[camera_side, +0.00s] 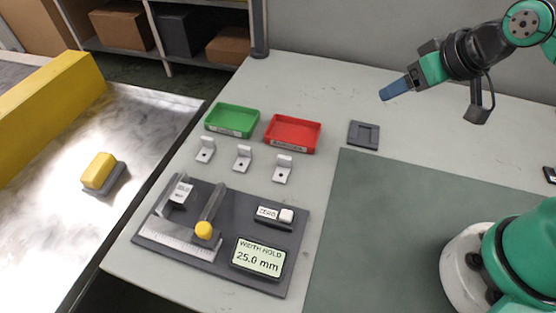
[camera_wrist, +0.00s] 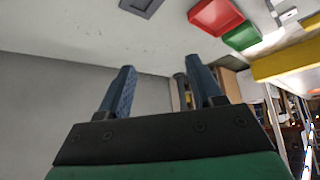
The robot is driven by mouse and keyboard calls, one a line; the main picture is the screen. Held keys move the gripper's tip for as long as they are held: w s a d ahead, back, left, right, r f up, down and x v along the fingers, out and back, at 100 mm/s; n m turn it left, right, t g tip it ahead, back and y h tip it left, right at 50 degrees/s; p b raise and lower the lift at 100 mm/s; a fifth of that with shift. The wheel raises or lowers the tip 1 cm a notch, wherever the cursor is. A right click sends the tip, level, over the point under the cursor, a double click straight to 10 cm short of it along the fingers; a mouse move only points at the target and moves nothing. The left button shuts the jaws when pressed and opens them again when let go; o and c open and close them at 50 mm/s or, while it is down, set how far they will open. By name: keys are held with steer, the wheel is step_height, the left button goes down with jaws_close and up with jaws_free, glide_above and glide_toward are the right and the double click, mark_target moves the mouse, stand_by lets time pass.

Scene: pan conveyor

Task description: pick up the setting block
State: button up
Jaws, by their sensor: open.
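No thing is clearly marked as the setting block. A small white labelled piece (camera_side: 181,192) sits at the left of the dark measuring fixture (camera_side: 225,267), next to an upright grey jaw; its label is too small to read surely. The fixture has a ruler, a yellow knob (camera_side: 203,230) and a display (camera_side: 259,257) reading "WIDTH HOLD 25.0 mm". My gripper (camera_side: 389,94) is high above the back right of the table, far from the fixture. In the wrist view my gripper (camera_wrist: 157,76) has its two blue fingers apart with nothing between them.
A green tray (camera_side: 232,121), a red tray (camera_side: 292,134) and a dark recessed plate (camera_side: 363,135) lie at the back. Three metal brackets (camera_side: 243,158) stand before the trays. A yellow block on a grey base (camera_side: 99,172) rests on the conveyor (camera_side: 150,130). The green mat (camera_side: 385,210) is clear.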

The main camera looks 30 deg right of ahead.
steer(key=o, duration=0.3)
steer(key=n+g+y, duration=0.1)
steer(key=n+g, duration=0.5)
steer(key=n, duration=0.3)
glide_above(181, 192)
steer(key=f, duration=0.6)
steer(key=shift+s+d+f, duration=0.25)
steer(key=shift+d+f, duration=0.1)
steer(key=shift+f, duration=0.05)
steer(key=shift+w+a+f, duration=0.1)
steer(key=shift+a+f, duration=0.05)
steer(key=shift+f, duration=1.25)
steer(key=shift+w+a+f, duration=0.1)
steer(key=shift+a+f, duration=0.05)
steer(key=shift+f, duration=1.25)
